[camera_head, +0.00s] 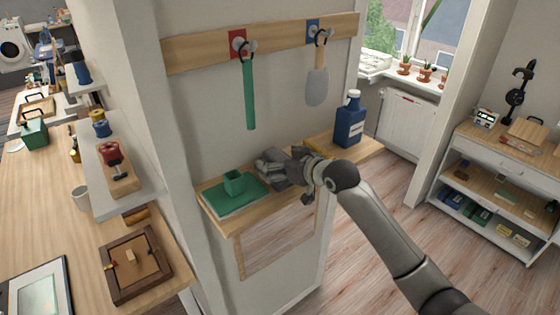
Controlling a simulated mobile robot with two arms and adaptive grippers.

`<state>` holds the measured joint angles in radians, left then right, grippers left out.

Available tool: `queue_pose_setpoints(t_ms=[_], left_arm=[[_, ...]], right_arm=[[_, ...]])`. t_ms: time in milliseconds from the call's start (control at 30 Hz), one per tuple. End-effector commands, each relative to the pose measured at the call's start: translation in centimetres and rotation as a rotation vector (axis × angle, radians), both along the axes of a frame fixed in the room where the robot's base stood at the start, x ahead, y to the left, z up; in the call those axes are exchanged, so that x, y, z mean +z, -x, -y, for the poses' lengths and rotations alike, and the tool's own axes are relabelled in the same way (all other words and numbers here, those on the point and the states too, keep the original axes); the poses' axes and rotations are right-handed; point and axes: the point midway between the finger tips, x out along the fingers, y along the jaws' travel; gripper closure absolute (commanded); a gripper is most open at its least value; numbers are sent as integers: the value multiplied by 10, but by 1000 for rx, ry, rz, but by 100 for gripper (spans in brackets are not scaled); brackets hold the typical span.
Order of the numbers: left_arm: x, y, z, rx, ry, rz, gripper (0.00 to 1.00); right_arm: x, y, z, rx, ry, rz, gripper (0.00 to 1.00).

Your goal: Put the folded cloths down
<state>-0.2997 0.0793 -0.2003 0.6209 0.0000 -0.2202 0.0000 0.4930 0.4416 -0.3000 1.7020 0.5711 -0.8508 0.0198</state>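A grey folded bundle (271,164), which looks like the folded cloths, is at the wooden wall shelf (218,212), right of a green flat item. My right gripper (288,167) comes in from the right and is at the bundle's right end. Its fingers are dark grey and blend with the bundle, so I cannot tell whether they grip it. I also cannot tell whether the bundle rests fully on the shelf. My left gripper is not in view.
A blue bottle (350,120) stands at the shelf's right part, with a yellow item (322,152) partly hidden behind my gripper. A green-handled tool (250,95) and a brush (317,85) hang above.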

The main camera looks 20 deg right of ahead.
Motion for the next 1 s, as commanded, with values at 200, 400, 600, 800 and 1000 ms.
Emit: queue_pose_setpoints(t_ms=[200,400,600,800,1000], left_arm=[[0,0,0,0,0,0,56],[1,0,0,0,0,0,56],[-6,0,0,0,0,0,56],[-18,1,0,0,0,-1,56],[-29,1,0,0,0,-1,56]], right_arm=[[0,0,0,0,0,0,0],[3,0,0,0,0,1,0],[8,13,6,-1,0,2,0],[19,41,16,-1,2,4,0],[32,71,27,-1,2,3,0]])
